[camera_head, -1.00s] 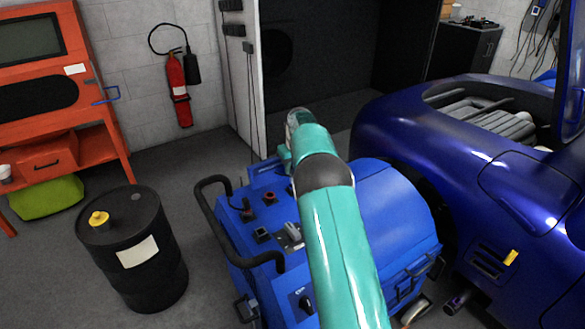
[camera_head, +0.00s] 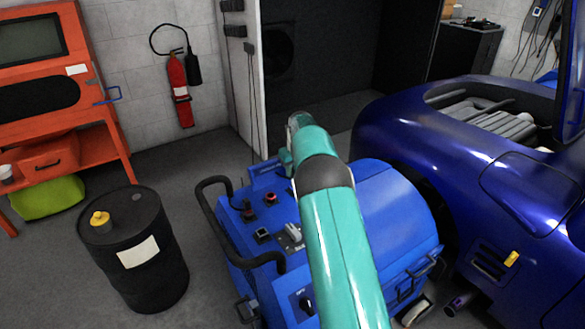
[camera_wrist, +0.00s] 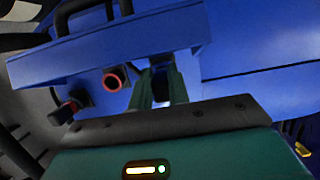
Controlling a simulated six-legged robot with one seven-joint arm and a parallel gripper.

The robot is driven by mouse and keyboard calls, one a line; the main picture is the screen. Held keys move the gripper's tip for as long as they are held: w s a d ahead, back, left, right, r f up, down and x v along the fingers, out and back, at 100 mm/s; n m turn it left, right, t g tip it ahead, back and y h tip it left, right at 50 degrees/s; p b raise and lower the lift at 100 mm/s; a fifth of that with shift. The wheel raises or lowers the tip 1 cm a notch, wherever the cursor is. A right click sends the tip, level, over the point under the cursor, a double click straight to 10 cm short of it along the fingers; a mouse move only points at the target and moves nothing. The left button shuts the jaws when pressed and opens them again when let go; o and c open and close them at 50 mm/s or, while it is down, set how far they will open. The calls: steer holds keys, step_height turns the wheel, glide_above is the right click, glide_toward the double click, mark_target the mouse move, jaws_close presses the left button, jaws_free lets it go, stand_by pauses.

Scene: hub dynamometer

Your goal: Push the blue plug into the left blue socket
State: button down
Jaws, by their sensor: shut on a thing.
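My gripper (camera_wrist: 161,88) shows in the wrist view as two green fingers close together, reaching towards the blue machine. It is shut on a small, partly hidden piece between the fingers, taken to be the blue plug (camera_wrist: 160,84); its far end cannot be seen. In the head view my teal arm reaches over the blue dynamometer cabinet (camera_head: 395,205), and the fingertips are hidden. The left blue socket cannot be made out in either view, so I cannot tell whether the plug touches it.
A red knob (camera_head: 270,198) and a black switch (camera_head: 263,235) sit on the cabinet's panel. A black rail handle (camera_head: 205,215) sticks out at its left. A black drum (camera_head: 140,250) stands left, a blue car (camera_head: 480,170) right. Floor between drum and cabinet is clear.

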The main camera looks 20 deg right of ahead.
steer(key=shift+f, duration=1.2)
steer(key=c, duration=1.3)
jaws_free()
steer(key=shift+o, duration=0.2)
steer(key=v, duration=1.4)
